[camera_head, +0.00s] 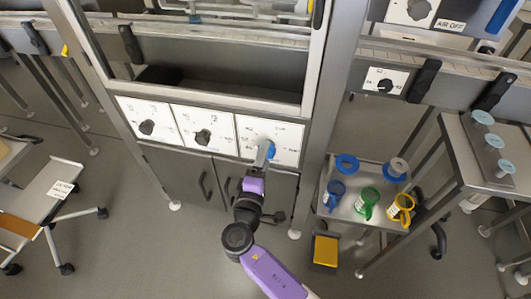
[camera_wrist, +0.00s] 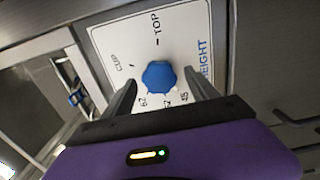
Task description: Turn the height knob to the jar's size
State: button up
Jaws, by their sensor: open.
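The blue height knob (camera_wrist: 159,76) sits on a white dial plate (camera_wrist: 133,42) marked HEIGHT, with TOP, CUP and several numbers printed around it. The knob also shows in the head view (camera_head: 267,149), on the rightmost panel of the machine front, partly hidden by my gripper. My gripper (camera_wrist: 163,88) is open, with one finger on each side of the knob; I cannot tell whether either finger touches it. In the head view my gripper (camera_head: 262,160) reaches up to the plate from below. The knob's pointer mark is not clear to me.
Two more dial plates with black knobs (camera_head: 147,127) (camera_head: 203,137) are to the left. A metal frame post (camera_head: 318,90) stands close right of the height plate.

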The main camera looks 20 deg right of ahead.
jog(key=v, duration=0.5)
jog(key=shift+s+a, duration=0.2)
jog(key=shift+s, duration=0.1)
